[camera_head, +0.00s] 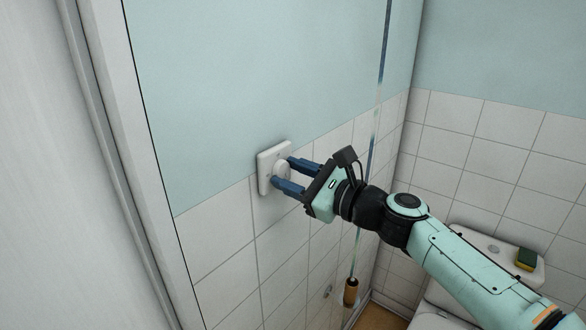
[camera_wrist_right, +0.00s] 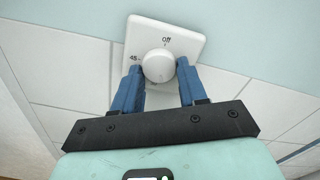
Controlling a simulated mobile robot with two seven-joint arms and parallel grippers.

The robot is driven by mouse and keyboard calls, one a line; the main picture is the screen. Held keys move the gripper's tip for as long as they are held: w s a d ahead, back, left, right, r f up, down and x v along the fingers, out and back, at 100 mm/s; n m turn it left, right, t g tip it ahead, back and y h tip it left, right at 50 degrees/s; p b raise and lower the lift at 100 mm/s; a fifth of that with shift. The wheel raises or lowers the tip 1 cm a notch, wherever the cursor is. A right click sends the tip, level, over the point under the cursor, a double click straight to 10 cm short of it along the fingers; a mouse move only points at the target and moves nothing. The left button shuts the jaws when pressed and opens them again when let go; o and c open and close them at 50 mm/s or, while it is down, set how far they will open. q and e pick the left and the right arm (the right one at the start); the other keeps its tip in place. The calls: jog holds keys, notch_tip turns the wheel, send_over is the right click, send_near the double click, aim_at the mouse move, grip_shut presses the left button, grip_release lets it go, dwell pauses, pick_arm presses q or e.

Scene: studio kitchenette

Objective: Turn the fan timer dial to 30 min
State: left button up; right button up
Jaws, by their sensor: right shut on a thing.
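The fan timer is a white square plate (camera_head: 267,159) on the left wall, where the blue paint meets the tiles. Its round white dial (camera_wrist_right: 158,66) shows in the right wrist view, with "Off" marked above it and "45" to its left. The 30 mark cannot be read there, and the lower part of the plate is hidden. My right gripper (camera_head: 282,173) has its blue fingers on either side of the dial, shut on it. In the right wrist view the fingers (camera_wrist_right: 158,72) flank the dial. My left gripper is not in view.
A pull cord (camera_head: 381,65) with a wooden handle (camera_head: 351,291) hangs behind my right arm. A white toilet cistern (camera_head: 480,242) with a green and yellow sponge (camera_head: 526,259) stands at the lower right. A white door frame (camera_head: 150,200) runs along the left.

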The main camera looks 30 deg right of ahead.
pick_arm(q)
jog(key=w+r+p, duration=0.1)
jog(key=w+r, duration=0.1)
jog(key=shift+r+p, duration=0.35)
jog(key=shift+p, duration=0.05)
pick_arm(e)
jog(key=m, duration=0.4)
jog(key=shift+m, duration=0.4)
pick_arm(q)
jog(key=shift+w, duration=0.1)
pick_arm(e)
jog(key=o, duration=1)
jog(key=shift+o, duration=0.2)
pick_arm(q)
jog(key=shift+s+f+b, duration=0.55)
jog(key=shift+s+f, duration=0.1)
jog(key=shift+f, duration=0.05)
pick_arm(e)
jog(key=v, duration=1.3)
jog(key=shift+s, duration=0.2)
jog(key=shift+f, duration=0.1)
